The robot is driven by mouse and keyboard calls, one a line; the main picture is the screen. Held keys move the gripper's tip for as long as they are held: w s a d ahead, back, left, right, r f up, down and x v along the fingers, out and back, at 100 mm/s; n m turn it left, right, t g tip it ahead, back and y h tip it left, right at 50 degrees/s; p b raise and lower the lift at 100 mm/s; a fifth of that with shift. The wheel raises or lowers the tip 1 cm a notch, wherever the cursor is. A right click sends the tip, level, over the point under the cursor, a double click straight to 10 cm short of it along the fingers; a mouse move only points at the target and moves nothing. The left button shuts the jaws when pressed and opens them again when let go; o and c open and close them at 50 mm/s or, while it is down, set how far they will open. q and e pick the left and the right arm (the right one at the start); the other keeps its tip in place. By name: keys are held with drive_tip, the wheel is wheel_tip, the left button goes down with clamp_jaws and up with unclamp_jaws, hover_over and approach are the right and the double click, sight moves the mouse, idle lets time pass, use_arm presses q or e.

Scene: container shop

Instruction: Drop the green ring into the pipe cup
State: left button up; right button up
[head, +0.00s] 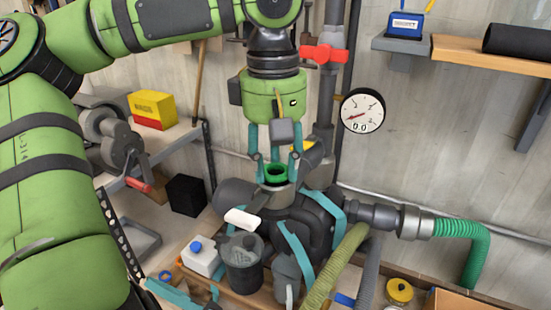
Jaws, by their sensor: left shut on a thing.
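My left gripper (277,165) points straight down in the middle of the head view, its teal fingers closed on the green ring (277,174). The ring lies flat between the fingertips, directly over the pipe cup (279,187), a grey round opening on top of the dark pipework. The ring seems at or just above the cup's rim; I cannot tell whether it touches. The ring partly hides the cup's inside. My right gripper is not in view.
Dark pipes with teal straps surround the cup. A red-handled valve (324,54) and a pressure gauge (362,111) are close to the right of my arm. A grey canister (243,264) and a white blue-capped bottle (201,257) stand below left. A yellow box (153,109) sits on the left shelf.

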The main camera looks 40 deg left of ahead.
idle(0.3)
use_arm(q)
drive_tip(key=o, duration=0.8)
wheel_tip(320, 180, up, 12)
drive_tip(key=shift+s+a, duration=0.1)
idle(0.6)
